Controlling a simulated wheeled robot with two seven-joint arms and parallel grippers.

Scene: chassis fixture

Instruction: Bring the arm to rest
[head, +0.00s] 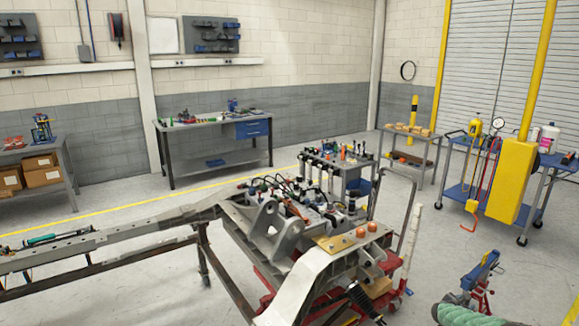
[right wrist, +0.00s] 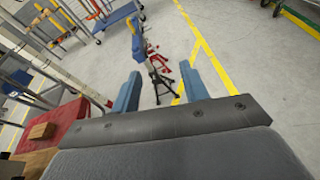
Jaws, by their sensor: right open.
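My right gripper (right wrist: 160,72) shows in the right wrist view with its two blue fingers wide apart and nothing between them. Beyond the fingers, apart from them, a stand with a blue top (right wrist: 138,42) rises from the floor. My left gripper is in neither view. In the head view the grey chassis frame (head: 150,228) spans the left and middle, with orange round parts (head: 361,232) on a plate at its near end.
A workbench (head: 205,127) stands along the back wall. A yellow post (head: 512,180) is at right. Open floor lies between.

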